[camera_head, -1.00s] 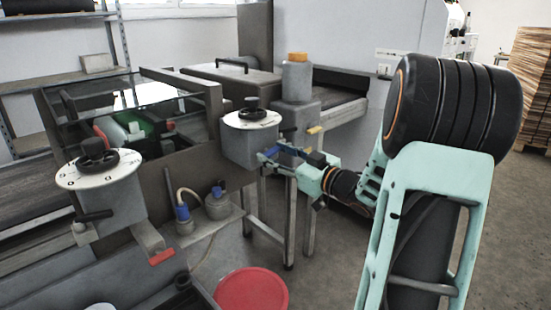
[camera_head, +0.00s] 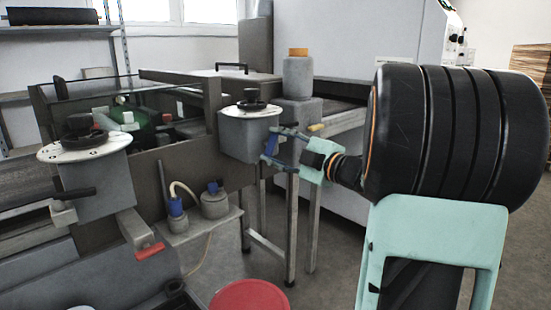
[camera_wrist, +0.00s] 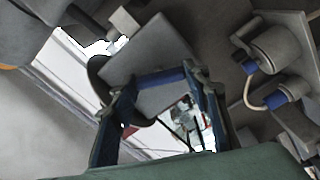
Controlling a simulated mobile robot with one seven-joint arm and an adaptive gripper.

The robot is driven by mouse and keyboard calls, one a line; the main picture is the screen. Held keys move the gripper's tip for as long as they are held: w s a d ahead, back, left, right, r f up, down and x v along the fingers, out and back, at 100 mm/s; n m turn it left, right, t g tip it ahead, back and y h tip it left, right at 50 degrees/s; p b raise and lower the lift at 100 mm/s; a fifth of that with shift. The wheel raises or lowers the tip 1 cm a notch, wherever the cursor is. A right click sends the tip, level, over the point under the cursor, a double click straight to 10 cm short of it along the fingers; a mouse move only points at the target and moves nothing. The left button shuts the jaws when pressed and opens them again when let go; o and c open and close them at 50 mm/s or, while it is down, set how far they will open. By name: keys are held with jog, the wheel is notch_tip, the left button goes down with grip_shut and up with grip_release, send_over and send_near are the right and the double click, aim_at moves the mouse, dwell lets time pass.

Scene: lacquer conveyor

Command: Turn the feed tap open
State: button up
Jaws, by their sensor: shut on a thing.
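The grey box with a white dial and black handwheel (camera_head: 250,138) stands at the middle of the machine in the head view. My gripper (camera_head: 272,146) is at its right side, the fingers reaching left towards it. A blue bar, seemingly the feed tap's handle (camera_wrist: 160,79), spans between my fingertips in the wrist view, at the edge of the grey box. My gripper also shows there (camera_wrist: 158,82), its two dark blue fingers apart, one at each end of the bar. How the bar joins the box is hidden.
A second dial box (camera_head: 98,190) stands at left, with a red-ended grey bar (camera_head: 148,250) below it. Two blue-topped containers (camera_head: 214,203) sit on a low shelf. A red round lid (camera_head: 250,296) is at the bottom. An orange-capped canister (camera_head: 298,78) stands behind.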

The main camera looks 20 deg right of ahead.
jog(key=n+b, duration=0.1)
jog(key=n, duration=0.4)
jog(key=shift+f+b, duration=0.1)
jog(key=shift+b, duration=0.2)
dwell(0.4)
jog(key=o, duration=1.2)
jog(key=shift+c, duration=0.2)
jog(key=v, duration=1.2)
